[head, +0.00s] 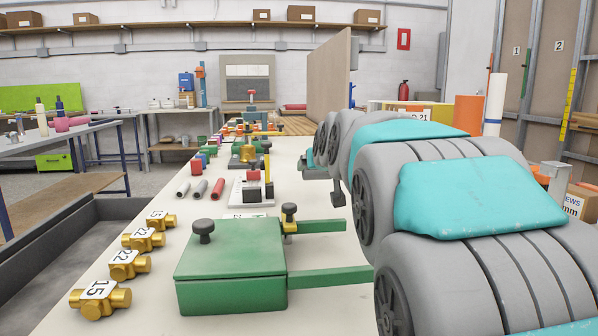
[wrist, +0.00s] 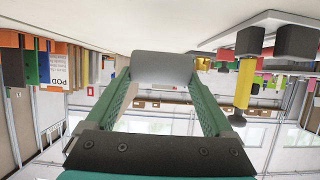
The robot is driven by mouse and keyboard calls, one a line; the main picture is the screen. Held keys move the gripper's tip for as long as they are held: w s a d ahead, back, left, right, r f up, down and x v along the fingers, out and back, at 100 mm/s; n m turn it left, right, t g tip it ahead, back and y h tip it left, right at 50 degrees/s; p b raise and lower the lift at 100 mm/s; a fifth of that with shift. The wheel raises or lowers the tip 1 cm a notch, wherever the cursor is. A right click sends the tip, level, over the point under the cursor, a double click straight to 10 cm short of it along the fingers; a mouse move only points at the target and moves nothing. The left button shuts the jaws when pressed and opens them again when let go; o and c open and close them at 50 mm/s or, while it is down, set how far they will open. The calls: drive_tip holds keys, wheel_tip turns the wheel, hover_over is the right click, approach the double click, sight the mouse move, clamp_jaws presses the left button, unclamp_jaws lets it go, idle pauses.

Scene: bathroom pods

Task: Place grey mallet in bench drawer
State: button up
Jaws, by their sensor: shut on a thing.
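My gripper (wrist: 165,75) has its two green fingers on either side of a light grey block, which I take to be the grey mallet (wrist: 163,68); its handle cannot be made out. In the head view my gripper (head: 308,160) is at the far end of my arm, above the white bench top, small and partly hidden by my arm. An open dark grey drawer (head: 60,245) juts out at the left side of the bench, well to the left of my gripper. The visible part of its inside looks empty.
A green box with a black knob (head: 232,265) and several brass fittings (head: 128,264) stand on the near bench top (head: 150,295). Small rollers (head: 200,188) and a white stand with upright handles (head: 252,192) lie farther back. A wooden panel (head: 328,85) rises behind.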

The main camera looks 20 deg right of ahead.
drive_tip(key=w+d, duration=0.1)
drive_tip(key=w, duration=0.4)
drive_tip(key=w+d+f+p, duration=0.1)
drive_tip(key=w, duration=0.4)
drive_tip(key=w+d+p, duration=0.1)
drive_tip(key=w, duration=0.4)
drive_tip(key=shift+w+f, duration=0.15)
drive_tip(key=shift+w, duration=0.05)
drive_tip(key=shift+w+f, duration=0.1)
drive_tip(key=shift+f, duration=0.05)
drive_tip(key=shift+d+f+p, duration=0.1)
drive_tip(key=shift+f+p, duration=0.2)
drive_tip(key=shift+f, duration=1.15)
drive_tip(key=shift+f, duration=0.2)
drive_tip(key=o, duration=1.5)
drive_tip(key=shift+c, duration=0.2)
